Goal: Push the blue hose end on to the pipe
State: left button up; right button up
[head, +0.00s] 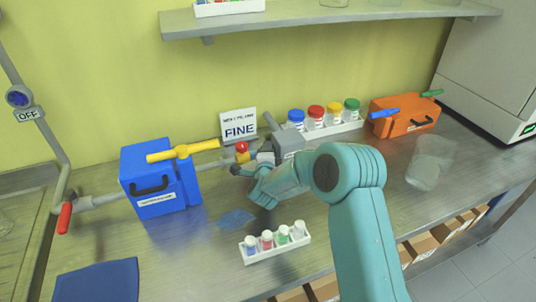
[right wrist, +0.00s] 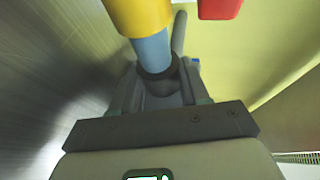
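My right gripper (head: 247,172) is at the middle of the bench, just below a small yellow fitting (head: 243,157) with a red knob (head: 242,147) at the end of the grey pipe (head: 213,164). In the right wrist view, a blue tube, the hose end (right wrist: 153,52), lies between my gripper's fingers (right wrist: 158,92) with a dark ring around its near part. The fingers look closed on it. Its far end meets or overlaps the yellow fitting (right wrist: 140,14) in the picture; I cannot tell how far on it is. My left gripper is not in view.
A blue box (head: 160,180) with a yellow lever (head: 183,151) stands left of my gripper. A white vial rack (head: 275,244) is in front, and a rack of jars (head: 330,128) behind. An orange box (head: 403,116) and a glass vessel (head: 430,162) stand to the right.

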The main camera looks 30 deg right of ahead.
grip_shut()
jog(key=shift+w+a+f, duration=0.1)
jog(key=shift+a, duration=0.3)
jog(key=a+b, duration=0.1)
jog(key=a, duration=0.1)
jog(key=w+a, duration=0.1)
jog(key=shift+a+b, duration=0.35)
jog(key=shift+b, duration=0.05)
jog(key=shift+s+d, duration=0.1)
jog(key=shift+o, duration=2.2)
grip_release()
jog(key=o, duration=0.3)
jog(key=shift+a, duration=0.2)
jog(key=shift+d, duration=0.1)
